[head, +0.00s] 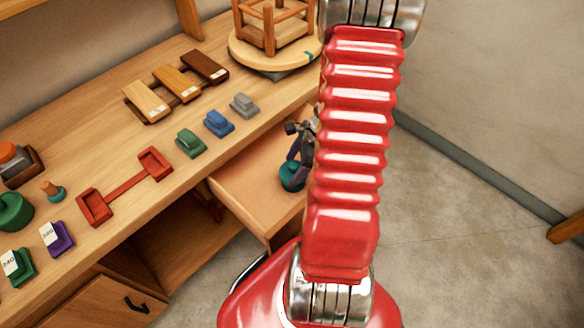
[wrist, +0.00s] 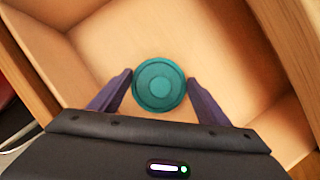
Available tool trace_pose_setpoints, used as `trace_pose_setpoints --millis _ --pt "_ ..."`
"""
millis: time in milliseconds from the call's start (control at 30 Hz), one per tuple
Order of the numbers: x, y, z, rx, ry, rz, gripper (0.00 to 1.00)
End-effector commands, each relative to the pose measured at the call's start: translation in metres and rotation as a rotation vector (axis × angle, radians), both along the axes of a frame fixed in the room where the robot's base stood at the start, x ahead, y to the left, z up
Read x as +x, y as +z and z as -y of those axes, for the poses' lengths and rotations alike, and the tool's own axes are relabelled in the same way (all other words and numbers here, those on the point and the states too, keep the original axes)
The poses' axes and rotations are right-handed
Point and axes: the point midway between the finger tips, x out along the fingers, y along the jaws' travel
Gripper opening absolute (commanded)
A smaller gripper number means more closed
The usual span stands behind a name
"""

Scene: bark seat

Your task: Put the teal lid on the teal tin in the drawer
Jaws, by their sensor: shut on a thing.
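The teal lid (wrist: 159,85) is round, with a raised ring and centre, and sits between the two fingers of my gripper (wrist: 159,88) in the wrist view. My gripper (head: 297,160) is shut on it, reaching down into the open drawer (head: 245,185). In the head view a teal round shape (head: 292,178) shows at the fingertips, low in the drawer. The teal tin is not clearly told apart from the lid; from above the lid would cover it. I cannot tell whether the lid touches the tin.
The drawer walls stand close around my gripper. On the bench (head: 110,130) are a red two-ended holder (head: 125,190), green, blue and grey blocks, wooden blocks and a small stool on a round board (head: 275,50). A wooden-knobbed piece with a teal base (head: 53,191) stands at left.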

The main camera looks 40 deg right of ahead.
Motion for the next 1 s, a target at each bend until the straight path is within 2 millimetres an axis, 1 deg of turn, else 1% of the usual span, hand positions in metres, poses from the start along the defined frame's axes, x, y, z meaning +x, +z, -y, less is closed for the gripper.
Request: trace_pose_setpoints --millis 700,733,1000 --pt "-0.0001 -0.0101 0.0001 0.000 0.000 0.000 0.49" --pt "0.0000 -0.0103 0.0002 0.000 0.000 0.000 0.71" --pt "0.0000 -0.0099 0.0002 0.000 0.000 0.000 0.90"
